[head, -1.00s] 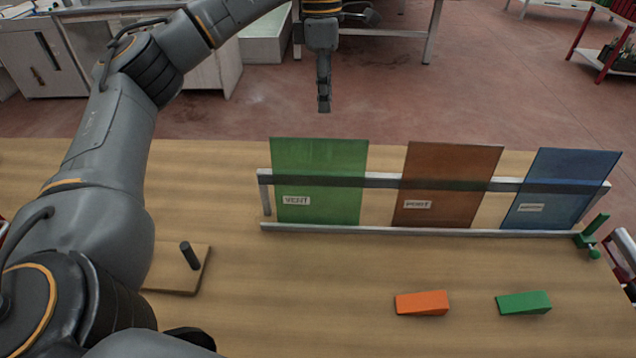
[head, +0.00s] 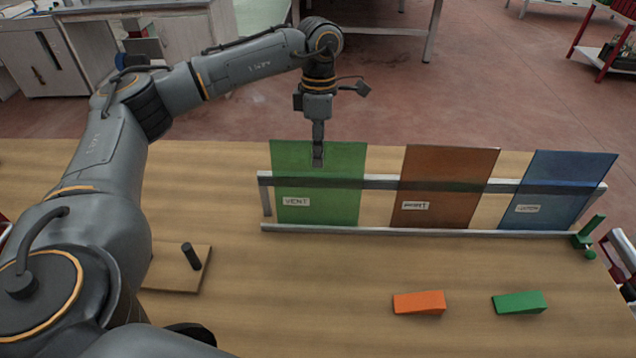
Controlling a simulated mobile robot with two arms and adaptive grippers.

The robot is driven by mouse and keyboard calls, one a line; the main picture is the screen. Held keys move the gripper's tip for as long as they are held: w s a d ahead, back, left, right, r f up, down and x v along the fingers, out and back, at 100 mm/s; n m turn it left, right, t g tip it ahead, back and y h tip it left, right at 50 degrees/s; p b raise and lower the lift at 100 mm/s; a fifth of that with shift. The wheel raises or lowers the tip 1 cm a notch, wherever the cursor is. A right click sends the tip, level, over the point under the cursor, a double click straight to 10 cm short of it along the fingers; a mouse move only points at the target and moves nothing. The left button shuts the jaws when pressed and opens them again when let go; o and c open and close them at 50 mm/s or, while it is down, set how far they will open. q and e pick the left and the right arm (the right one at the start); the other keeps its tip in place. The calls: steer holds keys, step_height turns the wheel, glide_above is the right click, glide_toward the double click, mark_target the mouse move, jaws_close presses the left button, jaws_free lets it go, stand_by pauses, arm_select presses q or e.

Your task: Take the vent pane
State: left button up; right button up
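The vent pane (head: 318,205) is a green see-through sheet with a white VENT label. It leans upright at the left end of a metal rack (head: 380,230). My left gripper (head: 318,162) points down at the upper part of the vent pane, in line with its top edge. I see the fingers edge-on, so I cannot tell whether they are open or touch the pane. My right gripper is not in view.
A brown pane (head: 445,187) and a blue pane (head: 566,185) stand to the right in the same rack. A green clamp (head: 588,237) sits at the rack's right end. An orange wedge (head: 418,303), a green wedge (head: 519,302) and a wooden block with a dark peg (head: 178,278) lie in front.

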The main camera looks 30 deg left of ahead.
arm_select(q)
steer(key=shift+s+f, duration=0.1)
steer(key=shift+f, duration=0.55)
steer(key=c, duration=0.6)
jaws_close()
steer(key=shift+r, duration=0.15)
